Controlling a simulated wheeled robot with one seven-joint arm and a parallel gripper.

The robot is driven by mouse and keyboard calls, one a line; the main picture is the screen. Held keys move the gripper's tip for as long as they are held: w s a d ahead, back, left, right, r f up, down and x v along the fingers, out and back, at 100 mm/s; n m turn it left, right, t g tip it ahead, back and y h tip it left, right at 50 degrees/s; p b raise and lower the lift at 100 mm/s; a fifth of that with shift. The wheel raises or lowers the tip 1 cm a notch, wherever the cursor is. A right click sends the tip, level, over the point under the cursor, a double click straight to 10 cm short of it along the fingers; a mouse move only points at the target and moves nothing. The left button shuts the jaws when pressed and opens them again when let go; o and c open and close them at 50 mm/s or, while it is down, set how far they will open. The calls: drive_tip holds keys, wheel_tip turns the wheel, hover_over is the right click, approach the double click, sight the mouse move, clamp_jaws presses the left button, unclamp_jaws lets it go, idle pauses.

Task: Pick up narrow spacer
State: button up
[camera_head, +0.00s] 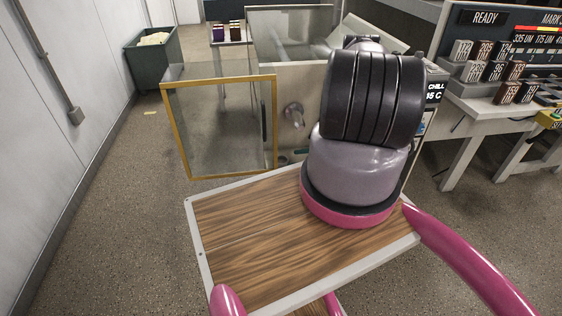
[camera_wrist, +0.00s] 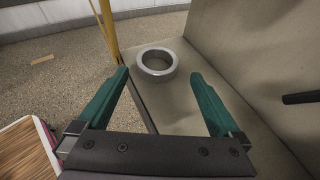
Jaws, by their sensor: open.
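A grey metal ring, which looks like the narrow spacer (camera_wrist: 141,64), shows in the wrist view against a plain beige surface. Its hole faces the camera and looks empty. My gripper (camera_wrist: 160,74) is open, with its two green fingers spread wide. The ring appears beyond the fingertips and between their lines, with nothing held. In the head view my arm hides most of the gripper. A small shiny metal part shows there on the beige machine (camera_head: 293,112); I cannot tell whether it is the same ring.
A yellow-framed glass door (camera_head: 218,80) stands open left of the machine. A bench with labelled blocks (camera_head: 487,70) is at the right. A green bin (camera_head: 152,60) stands at the back left. A dark bar (camera_wrist: 300,98) juts in at right.

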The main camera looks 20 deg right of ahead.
sight(285, 159)
drive_tip(key=x, duration=0.5)
drive_tip(key=shift+w+a+f, duration=0.1)
drive_tip(key=shift+a, duration=0.3)
drive_tip(key=c, duration=1.1)
